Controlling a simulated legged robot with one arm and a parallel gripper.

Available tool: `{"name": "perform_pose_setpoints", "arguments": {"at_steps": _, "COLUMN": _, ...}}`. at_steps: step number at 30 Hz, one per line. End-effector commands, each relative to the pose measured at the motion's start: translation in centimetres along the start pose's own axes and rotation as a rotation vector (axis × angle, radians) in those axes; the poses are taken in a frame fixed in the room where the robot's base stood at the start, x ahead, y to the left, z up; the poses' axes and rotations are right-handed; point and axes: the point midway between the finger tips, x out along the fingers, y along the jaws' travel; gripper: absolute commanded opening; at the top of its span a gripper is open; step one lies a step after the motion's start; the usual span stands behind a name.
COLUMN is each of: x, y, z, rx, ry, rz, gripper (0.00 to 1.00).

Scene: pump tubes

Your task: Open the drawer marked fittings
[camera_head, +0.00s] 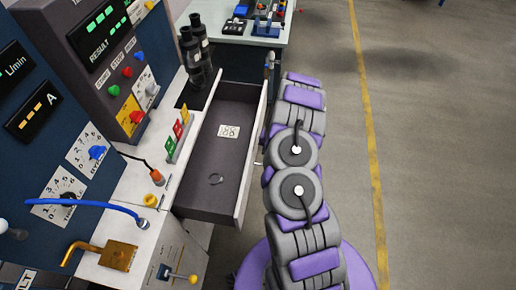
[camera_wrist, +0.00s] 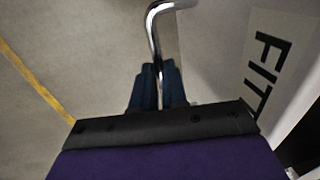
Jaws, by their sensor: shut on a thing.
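The drawer (camera_head: 205,180) stands pulled out from the bench in the head view, its inside open to view. Its front panel (camera_head: 253,145) runs along the right side, next to my arm. In the wrist view, black letters reading "FIT" (camera_wrist: 266,70) show on the pale drawer front; the rest of the word is cut off. A bent chrome handle (camera_wrist: 154,25) runs down between the dark blue fingers of my gripper (camera_wrist: 159,75), which is shut on it. In the head view my arm hides the gripper and most of the handle.
Control panels fill the left. Open floor (camera_head: 440,150) with a yellow line (camera_head: 371,130) lies to the right.

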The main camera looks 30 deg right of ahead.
Motion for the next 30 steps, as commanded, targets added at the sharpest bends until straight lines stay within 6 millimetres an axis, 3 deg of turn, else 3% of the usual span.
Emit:
{"name": "perform_pose_setpoints", "arguments": {"at_steps": 15, "x": -0.16, "y": 0.7, "z": -0.17, "rx": 0.0, "ry": 0.004, "rz": 0.0, "gripper": 0.0}}
{"name": "perform_pose_setpoints", "arguments": {"at_steps": 16, "x": -0.16, "y": 0.7, "z": -0.17, "rx": 0.0, "ry": 0.004, "rz": 0.0, "gripper": 0.15}}
{"name": "perform_pose_setpoints", "arguments": {"at_steps": 23, "x": -0.16, "y": 0.69, "z": -0.11, "rx": 0.0, "ry": 0.003, "rz": 0.0, "gripper": 0.37}}
{"name": "perform_pose_setpoints", "arguments": {"at_steps": 30, "x": -0.2, "y": 0.68, "z": -0.09, "rx": 0.0, "ry": 0.002, "rz": 0.0, "gripper": 0.38}}
